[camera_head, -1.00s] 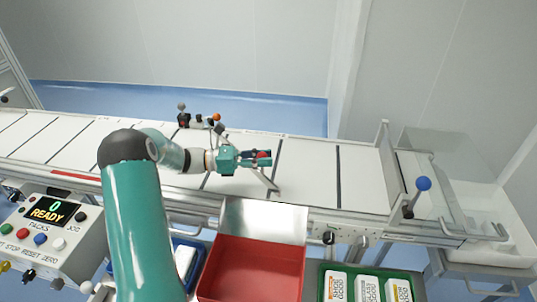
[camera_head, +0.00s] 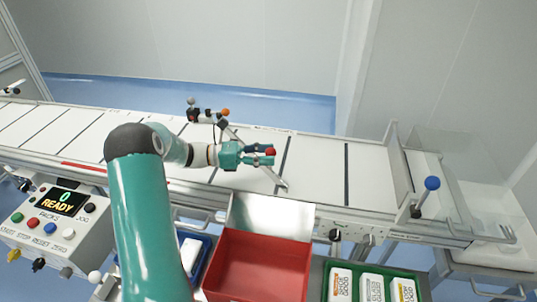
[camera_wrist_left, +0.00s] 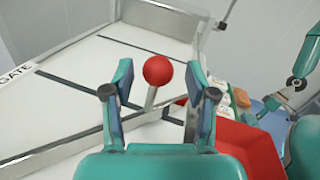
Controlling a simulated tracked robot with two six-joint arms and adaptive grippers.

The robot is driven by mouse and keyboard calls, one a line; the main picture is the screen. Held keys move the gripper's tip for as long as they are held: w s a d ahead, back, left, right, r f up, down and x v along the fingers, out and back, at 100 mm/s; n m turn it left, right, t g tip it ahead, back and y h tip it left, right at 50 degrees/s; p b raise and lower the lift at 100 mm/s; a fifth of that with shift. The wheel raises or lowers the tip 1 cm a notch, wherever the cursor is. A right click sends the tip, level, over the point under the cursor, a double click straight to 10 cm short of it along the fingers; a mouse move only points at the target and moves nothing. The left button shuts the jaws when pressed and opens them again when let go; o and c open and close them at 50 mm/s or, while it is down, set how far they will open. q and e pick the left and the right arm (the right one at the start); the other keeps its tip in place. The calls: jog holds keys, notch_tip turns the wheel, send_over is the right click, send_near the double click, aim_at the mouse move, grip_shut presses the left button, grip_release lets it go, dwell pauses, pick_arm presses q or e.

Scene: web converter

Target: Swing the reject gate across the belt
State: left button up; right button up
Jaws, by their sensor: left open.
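The reject gate (camera_head: 273,178) is a thin metal bar. In the head view it slants over the white belt (camera_head: 318,165) from the far rail towards the near edge, partly hidden by my left gripper (camera_head: 262,153). A red ball knob (camera_head: 271,152) stands on it; in the left wrist view the knob (camera_wrist_left: 158,70) sits on a short grey stem. My left gripper is open there, one finger on either side of the knob, with gaps visible on both sides.
A red bin (camera_head: 258,268) with a metal chute (camera_head: 270,215) stands at the near edge. A green tray (camera_head: 424,288) of packs is right of it. A control box (camera_head: 50,228) reads "0 READY". A blue-knobbed lever (camera_head: 432,183) stands at the right end.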

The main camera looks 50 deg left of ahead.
pick_arm(q)
jog(key=v, duration=1.1)
jog(key=shift+f, duration=0.1)
jog(key=shift+w, duration=0.1)
